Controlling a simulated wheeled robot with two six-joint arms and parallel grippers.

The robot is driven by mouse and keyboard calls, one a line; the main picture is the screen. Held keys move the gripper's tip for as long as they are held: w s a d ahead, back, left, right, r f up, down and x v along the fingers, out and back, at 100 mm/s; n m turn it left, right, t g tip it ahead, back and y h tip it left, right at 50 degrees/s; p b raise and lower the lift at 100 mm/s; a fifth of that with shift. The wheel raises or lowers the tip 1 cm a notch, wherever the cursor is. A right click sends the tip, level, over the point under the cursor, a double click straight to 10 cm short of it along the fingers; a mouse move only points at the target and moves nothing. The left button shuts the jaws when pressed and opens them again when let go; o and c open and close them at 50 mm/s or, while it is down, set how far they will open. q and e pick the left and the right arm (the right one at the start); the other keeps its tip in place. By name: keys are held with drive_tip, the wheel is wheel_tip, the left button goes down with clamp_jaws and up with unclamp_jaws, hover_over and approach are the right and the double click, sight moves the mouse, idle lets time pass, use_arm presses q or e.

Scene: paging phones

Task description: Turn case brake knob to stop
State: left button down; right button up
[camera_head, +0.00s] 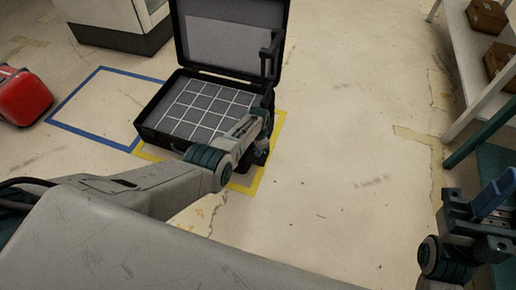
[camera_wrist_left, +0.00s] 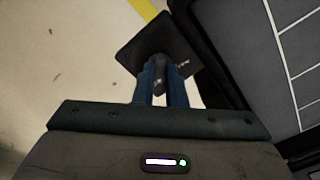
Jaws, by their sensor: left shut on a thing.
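An open black case (camera_head: 152,128) with a white-lined grid inside stands on the floor, its lid raised at the back. My left gripper (camera_head: 260,148) reaches over the case's front right corner. In the left wrist view its blue fingers (camera_wrist_left: 162,88) are closed around a small dark knob (camera_wrist_left: 160,61) in front of a dark square plate (camera_wrist_left: 140,45). The fingers hide much of the knob, and I cannot read any stop mark. My right gripper (camera_head: 492,197) is at the right edge, away from the case; its opening is unclear.
Yellow tape (camera_head: 276,135) borders the case and a blue taped outline (camera_head: 88,133) lies left of it. A red suitcase (camera_head: 22,95) is at far left. A shelf (camera_head: 479,84) with brown cases stands at right. The floor between is clear.

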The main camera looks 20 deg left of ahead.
idle(0.5)
use_arm(q)
drive_tip(key=c, duration=1.5)
unclamp_jaws()
